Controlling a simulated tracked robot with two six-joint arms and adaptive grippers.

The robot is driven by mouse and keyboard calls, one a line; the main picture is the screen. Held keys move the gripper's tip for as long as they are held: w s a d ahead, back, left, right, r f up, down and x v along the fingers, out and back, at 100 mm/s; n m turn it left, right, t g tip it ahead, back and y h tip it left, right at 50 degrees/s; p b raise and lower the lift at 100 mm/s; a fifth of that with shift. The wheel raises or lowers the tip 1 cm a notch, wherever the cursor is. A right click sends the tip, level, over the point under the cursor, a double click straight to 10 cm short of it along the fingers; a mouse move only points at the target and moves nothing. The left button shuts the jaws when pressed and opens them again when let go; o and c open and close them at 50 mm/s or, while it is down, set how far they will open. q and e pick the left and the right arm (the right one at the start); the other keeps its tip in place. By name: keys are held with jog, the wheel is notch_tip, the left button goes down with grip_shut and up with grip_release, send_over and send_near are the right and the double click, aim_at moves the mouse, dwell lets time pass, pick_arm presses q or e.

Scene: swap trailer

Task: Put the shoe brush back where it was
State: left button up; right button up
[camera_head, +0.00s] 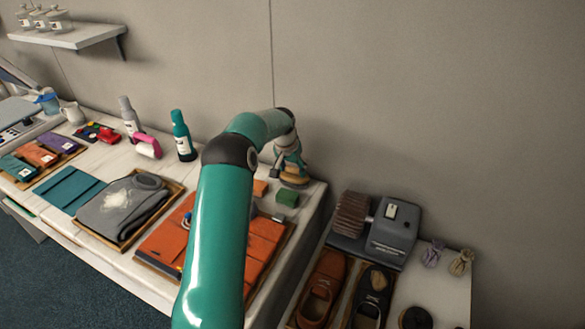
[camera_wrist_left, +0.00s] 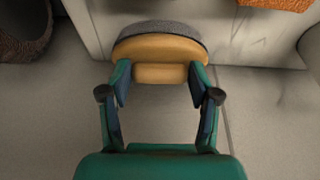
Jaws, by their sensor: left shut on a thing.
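My left gripper (camera_head: 290,162) is shut on the shoe brush (camera_head: 294,179), at the back right corner of the white table. In the left wrist view my left gripper (camera_wrist_left: 160,78) has a finger on each side of the brush (camera_wrist_left: 160,48). The brush has a tan wooden body and a grey bristle pad on its far side. Whether the brush touches anything below is hard to tell. My right gripper is not in view.
A green block (camera_head: 287,198) and an orange block (camera_head: 261,188) lie close by. An orange garment (camera_head: 165,240) lies on a tray, partly behind my arm. To the right are a grey machine (camera_head: 392,235), a brown shoe (camera_head: 322,290) and a dark shoe (camera_head: 372,290). A teal bottle (camera_head: 182,138) stands left.

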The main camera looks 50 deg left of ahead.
pick_arm(q)
jog(key=shift+f, duration=0.1)
jog(key=o, duration=1.2)
jog(key=shift+r, duration=0.4)
jog(key=b+v, duration=0.2)
jog(key=v, duration=0.9)
jog(key=shift+s+r, duration=0.1)
jog(key=shift+r, duration=0.15)
